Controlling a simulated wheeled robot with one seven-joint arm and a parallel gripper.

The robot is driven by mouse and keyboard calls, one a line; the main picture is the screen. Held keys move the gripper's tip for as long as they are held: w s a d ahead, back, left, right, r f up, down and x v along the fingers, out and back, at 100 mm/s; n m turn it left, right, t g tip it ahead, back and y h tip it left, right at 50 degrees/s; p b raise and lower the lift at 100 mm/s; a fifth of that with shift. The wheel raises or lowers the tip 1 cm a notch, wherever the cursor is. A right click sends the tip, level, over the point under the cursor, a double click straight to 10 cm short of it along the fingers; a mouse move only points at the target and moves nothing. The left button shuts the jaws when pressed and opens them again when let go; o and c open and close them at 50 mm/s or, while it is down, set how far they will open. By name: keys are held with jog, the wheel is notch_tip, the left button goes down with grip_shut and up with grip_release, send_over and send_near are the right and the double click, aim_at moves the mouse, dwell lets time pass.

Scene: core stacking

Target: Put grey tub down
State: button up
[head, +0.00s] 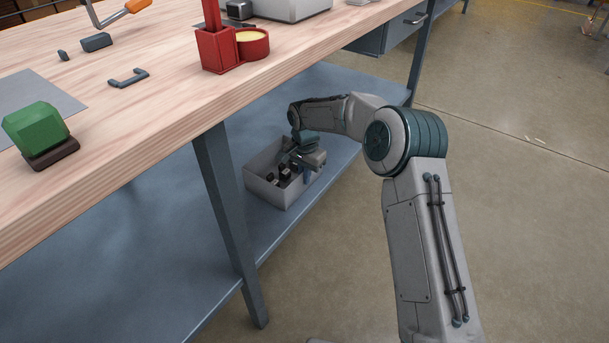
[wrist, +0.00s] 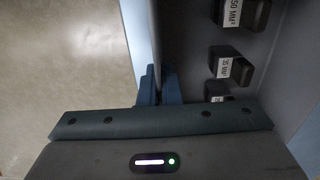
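The grey tub (head: 282,195) is an open box at the lower shelf under the bench, near the shelf's floor-side edge. It looks upright; I cannot tell whether its base touches the shelf. Dark blocks (head: 283,174) lie inside it. In the wrist view, several black blocks with white labels (wrist: 232,68) show inside the tub, whose inner side (wrist: 185,45) is dark grey. My gripper (head: 305,172) is at the tub's right side. Its blue fingertips (wrist: 159,84) are close together with the tub's wall between them.
The blue lower shelf (head: 150,255) has clear room in front of the tub. A bench leg (head: 228,215) stands to its left. The wooden bench top (head: 150,110) overhangs it and carries a red holder (head: 215,48) and a green block (head: 36,127). Bare floor (head: 510,200) lies to the right.

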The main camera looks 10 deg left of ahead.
jog(key=o, duration=0.4)
jog(key=shift+r, duration=0.15)
notch_tip(320, 180, up, 8)
jog(key=p, duration=0.3)
jog(key=shift+f+p, duration=0.2)
jog(key=shift+p, duration=0.2)
